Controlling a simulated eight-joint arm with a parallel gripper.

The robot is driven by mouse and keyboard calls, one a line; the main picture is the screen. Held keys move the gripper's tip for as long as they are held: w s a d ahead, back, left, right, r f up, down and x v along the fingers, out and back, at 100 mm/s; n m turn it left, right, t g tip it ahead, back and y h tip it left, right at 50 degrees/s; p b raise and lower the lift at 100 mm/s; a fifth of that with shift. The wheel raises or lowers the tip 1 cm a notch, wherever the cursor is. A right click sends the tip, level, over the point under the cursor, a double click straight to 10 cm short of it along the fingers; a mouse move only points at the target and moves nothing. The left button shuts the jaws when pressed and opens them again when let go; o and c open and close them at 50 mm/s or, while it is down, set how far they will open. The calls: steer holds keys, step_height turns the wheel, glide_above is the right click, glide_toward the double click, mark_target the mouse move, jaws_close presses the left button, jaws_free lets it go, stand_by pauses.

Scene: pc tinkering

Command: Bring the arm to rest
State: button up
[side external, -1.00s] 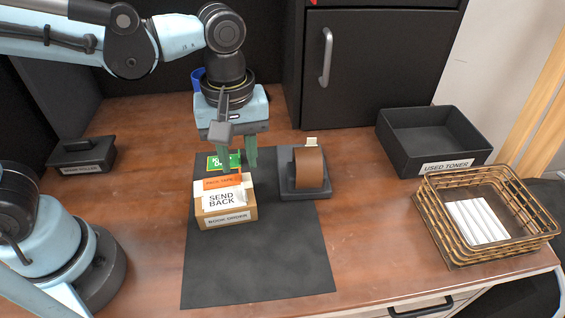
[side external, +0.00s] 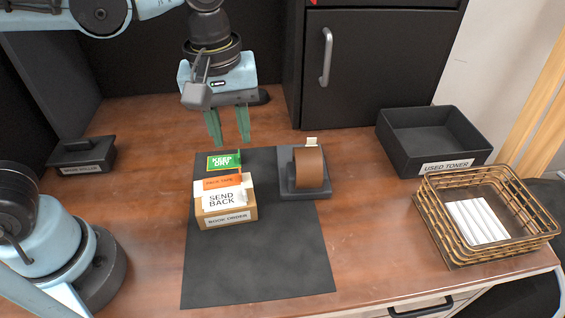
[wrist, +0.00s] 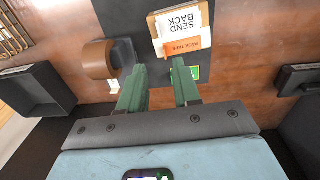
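My gripper (side external: 227,128) has two green fingers held apart with nothing between them. It hangs in the air above and behind the cardboard box, clear of it. The wrist view also shows the open gripper (wrist: 160,82). The box (side external: 228,216) reads "BOOK ORDER" and sits on the dark mat (side external: 255,270). A white "SEND BACK" label (side external: 222,200), an orange label (side external: 218,183) and a green "KEEP DRY" label (side external: 223,162) lie on or behind it. The box also shows at the top of the wrist view (wrist: 158,28).
A brown tape roll (side external: 309,168) stands in its dark holder right of the box. At the right are a black "USED TONER" bin (side external: 432,130) and a wire basket (side external: 480,252) holding white slats. A dark labelled block (side external: 80,155) lies at left. A black cabinet (side external: 385,65) stands behind.

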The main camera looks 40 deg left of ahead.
steer(key=a+f+m+t, duration=0.3)
steer(key=a+m+t, duration=0.3)
steer(key=a+m, duration=0.3)
steer(key=shift+w+a+f+t, duration=0.2)
steer(key=shift+w+a+t, duration=0.1)
steer(key=shift+a, duration=1.35)
